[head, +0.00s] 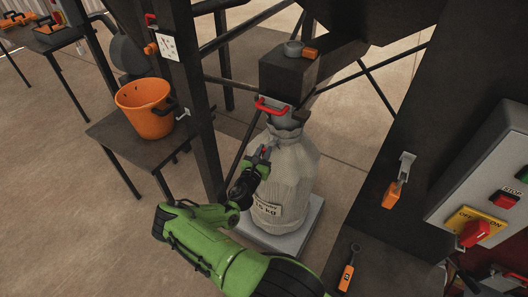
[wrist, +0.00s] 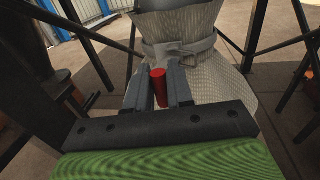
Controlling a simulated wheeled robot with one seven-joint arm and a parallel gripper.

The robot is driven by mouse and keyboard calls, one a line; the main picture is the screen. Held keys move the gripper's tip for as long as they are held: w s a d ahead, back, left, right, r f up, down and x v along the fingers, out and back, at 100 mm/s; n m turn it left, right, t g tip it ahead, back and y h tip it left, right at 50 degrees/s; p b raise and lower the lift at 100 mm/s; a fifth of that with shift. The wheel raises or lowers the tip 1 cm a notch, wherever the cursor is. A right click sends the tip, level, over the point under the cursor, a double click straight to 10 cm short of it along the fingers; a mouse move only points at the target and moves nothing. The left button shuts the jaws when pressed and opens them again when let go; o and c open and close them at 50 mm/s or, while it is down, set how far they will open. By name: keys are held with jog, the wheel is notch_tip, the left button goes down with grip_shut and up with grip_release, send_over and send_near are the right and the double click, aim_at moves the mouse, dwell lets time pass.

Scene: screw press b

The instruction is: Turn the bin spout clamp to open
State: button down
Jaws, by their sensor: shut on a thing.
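A pale woven bag (head: 287,175) hangs below the dark square spout (head: 288,75), and its lower part is at the grey platform. In the wrist view, a grey band with a buckle-like clamp (wrist: 182,50) wraps the bag's narrowed neck. My gripper (head: 264,153) is in front of the bag's upper left side. Its two fingers are shut on a red cylindrical handle (wrist: 160,86), just below the band in the wrist view. The joint between this handle and the clamp is not clear.
A red loop handle (head: 273,107) is on the spout's front, above my gripper. An orange bucket (head: 145,108) stands on a dark table at left. A control box (head: 490,170) is at right. Dark frame posts (head: 193,110) stand close to my arm's left.

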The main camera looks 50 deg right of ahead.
jog(key=c, duration=1.1)
grip_release()
jog(key=shift+c, duration=0.2)
jog(key=p+v, duration=0.2)
jog(key=v, duration=1.3)
jog(key=shift+a, duration=0.35)
jog(key=shift+s, duration=0.1)
